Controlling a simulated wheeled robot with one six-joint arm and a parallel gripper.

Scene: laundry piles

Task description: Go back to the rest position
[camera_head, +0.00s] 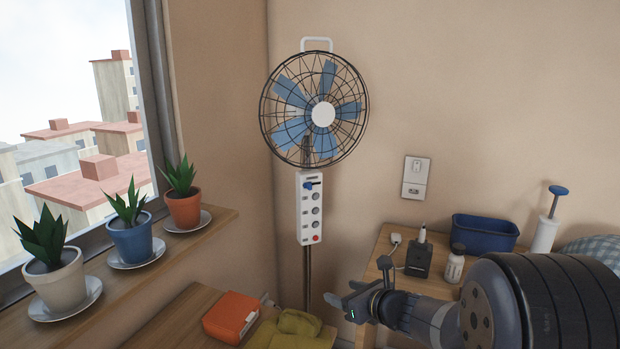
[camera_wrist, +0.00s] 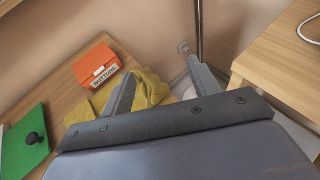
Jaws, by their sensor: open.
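My gripper (camera_head: 345,298) is at the lower middle of the head view, at the end of my arm, which comes in from the lower right. In the wrist view its two fingers (camera_wrist: 156,77) are spread apart with nothing between them. It hangs near the gap between the left wooden table (camera_head: 168,317) and the right wooden table (camera_head: 383,240). A yellow-green cloth (camera_head: 298,322) lies on the left table, partly hidden behind one finger in the wrist view.
An orange box (camera_head: 231,316) and a green item (camera_wrist: 24,147) with a black knob sit on the left table. A fan (camera_head: 322,115) stands in the corner. Potted plants (camera_head: 130,236) line the sill. The right table holds a blue bin (camera_head: 485,232), a small bottle (camera_head: 455,267) and a charger (camera_head: 418,260).

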